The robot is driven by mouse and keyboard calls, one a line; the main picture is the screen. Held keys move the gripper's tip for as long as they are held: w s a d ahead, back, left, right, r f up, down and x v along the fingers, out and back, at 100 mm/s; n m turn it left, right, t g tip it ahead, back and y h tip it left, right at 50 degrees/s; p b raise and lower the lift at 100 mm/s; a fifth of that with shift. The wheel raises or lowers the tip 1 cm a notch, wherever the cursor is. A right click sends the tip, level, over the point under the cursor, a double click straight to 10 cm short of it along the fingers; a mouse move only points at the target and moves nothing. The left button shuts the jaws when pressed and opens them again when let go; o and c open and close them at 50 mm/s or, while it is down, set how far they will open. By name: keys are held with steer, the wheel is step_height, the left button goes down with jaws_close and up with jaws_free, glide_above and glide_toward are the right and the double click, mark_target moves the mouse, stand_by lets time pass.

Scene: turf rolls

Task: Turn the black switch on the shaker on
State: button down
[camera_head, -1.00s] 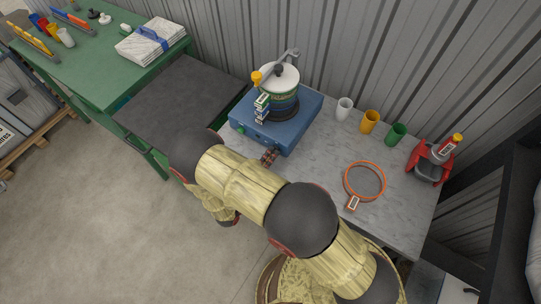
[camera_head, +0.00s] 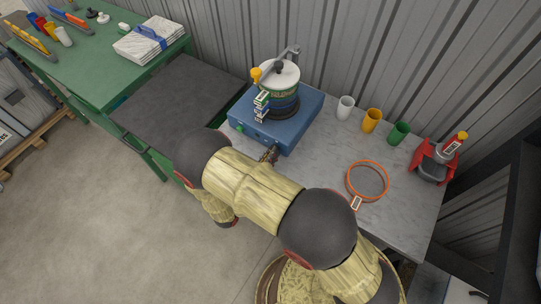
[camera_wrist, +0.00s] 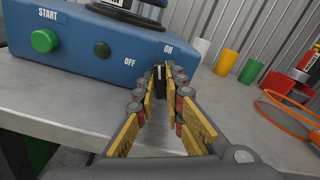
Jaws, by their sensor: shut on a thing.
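The shaker is a blue box (camera_head: 290,133) with a round sieve stack (camera_head: 284,80) on top, standing on the grey table. Its front shows in the wrist view (camera_wrist: 75,45), with a green START button (camera_wrist: 44,41), a dark round knob (camera_wrist: 102,49) and OFF and ON labels. The black switch (camera_wrist: 160,72) sits between OFF on the left and ON on the right. My gripper (camera_wrist: 164,84) reaches the front face and is shut on the switch, one finger on each side. In the head view my gripper (camera_head: 269,154) is small and partly hidden by my arm.
White (camera_head: 345,107), yellow (camera_head: 371,120) and green (camera_head: 398,133) cups stand right of the shaker. An orange-rimmed sieve (camera_head: 367,181) and a red stand (camera_head: 433,160) are farther right. The grey tabletop (camera_head: 325,150) before the cups is clear.

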steer(key=shift+f+m+b, duration=0.15)
steer(key=shift+m+b, duration=0.5)
steer(key=shift+m, duration=1.35)
steer(key=shift+s, duration=0.1)
steer(key=c, duration=2)
jaws_free()
steer(key=shift+o, duration=0.6)
steer(key=shift+a, duration=0.1)
steer(key=v, duration=1.1)
steer(key=shift+s+a, duration=0.25)
steer(key=shift+s, duration=0.1)
